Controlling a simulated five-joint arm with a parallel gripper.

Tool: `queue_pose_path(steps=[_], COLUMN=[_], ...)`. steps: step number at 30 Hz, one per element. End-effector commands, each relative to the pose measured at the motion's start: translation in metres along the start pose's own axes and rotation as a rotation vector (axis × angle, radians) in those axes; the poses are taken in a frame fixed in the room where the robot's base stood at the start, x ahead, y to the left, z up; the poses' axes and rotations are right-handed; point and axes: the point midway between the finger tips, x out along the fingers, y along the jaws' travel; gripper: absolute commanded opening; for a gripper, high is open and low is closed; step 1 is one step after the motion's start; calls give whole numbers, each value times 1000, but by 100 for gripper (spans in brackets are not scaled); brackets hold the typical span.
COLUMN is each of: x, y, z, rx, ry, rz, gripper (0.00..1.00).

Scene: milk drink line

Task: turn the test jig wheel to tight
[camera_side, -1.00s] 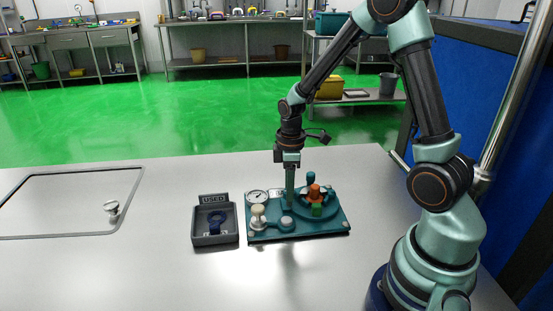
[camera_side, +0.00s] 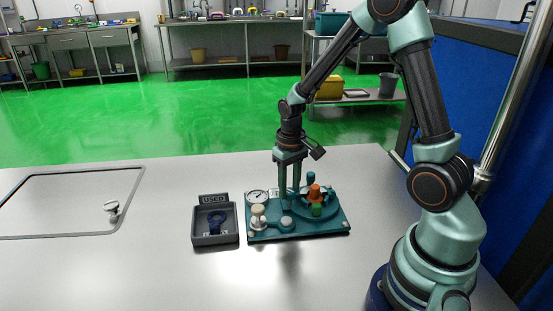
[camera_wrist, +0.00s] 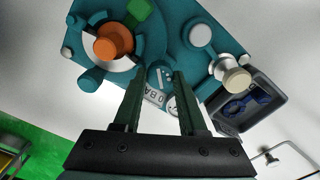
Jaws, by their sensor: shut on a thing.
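The teal test jig (camera_side: 335,227) lies on the metal table. It carries a round part with an orange hub (camera_side: 314,192), teal posts and a green block (camera_side: 316,210). My gripper (camera_side: 290,205) points down over the jig between the gauge (camera_side: 257,196) and the orange hub. In the wrist view my gripper (camera_wrist: 158,75) has its fingers on either side of a small teal part with a pale tip (camera_wrist: 159,76), which seems to be the test jig wheel. Its lower part and the exact contact are hidden.
A grey tray marked USED (camera_side: 213,238) holds a dark blue ring (camera_side: 216,222), left of the jig. A cream knob (camera_side: 258,211) and a silver disc (camera_side: 287,221) stand on the jig. A framed panel (camera_side: 60,200) lies at far left. The front of the table is bare.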

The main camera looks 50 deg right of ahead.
Motion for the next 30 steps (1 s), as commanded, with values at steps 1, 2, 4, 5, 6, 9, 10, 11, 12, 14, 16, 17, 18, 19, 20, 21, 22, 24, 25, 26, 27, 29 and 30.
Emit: queue_pose_path(steps=[1,2,4,5,6,9,10,11,12,14,16,17,18,19,20,21,22,24,25,26,27,29,30], x=[-1,-1,-1,-1,-1,-1,-1,-1,-1,-1,-1,-1,-1,-1,-1,-1,-1,-1,-1,-1,-1,-1,-1], y=[0,0,0,0,0,0,0,0,0,0,0,0,0,0,0,0,0,0,0,0,0,0,0], z=[0,0,0,0,0,0,0,0,0,0,0,0,0,0,0,0,0,0,0,0,0,0,0], rx=[44,72,139,167,205,300,328,356,393,446,505,529,560,583,604,630,649,688,704,718,735,757,769], ry=[-1,-1,-1,-1,-1,-1,-1,-1,-1,-1,-1,-1,-1,-1,-1,-1,-1,-1,-1,-1,-1,-1,-1], rz=[0,0,0,0,0,0,0,0,0,0,0,0,0,0,0,0,0,0,0,0,0,0,0], gripper=[0,0,0,0,0,0,0,0,0,0,0,0,0,0,0,0,0,0,0,0,0,0,0])
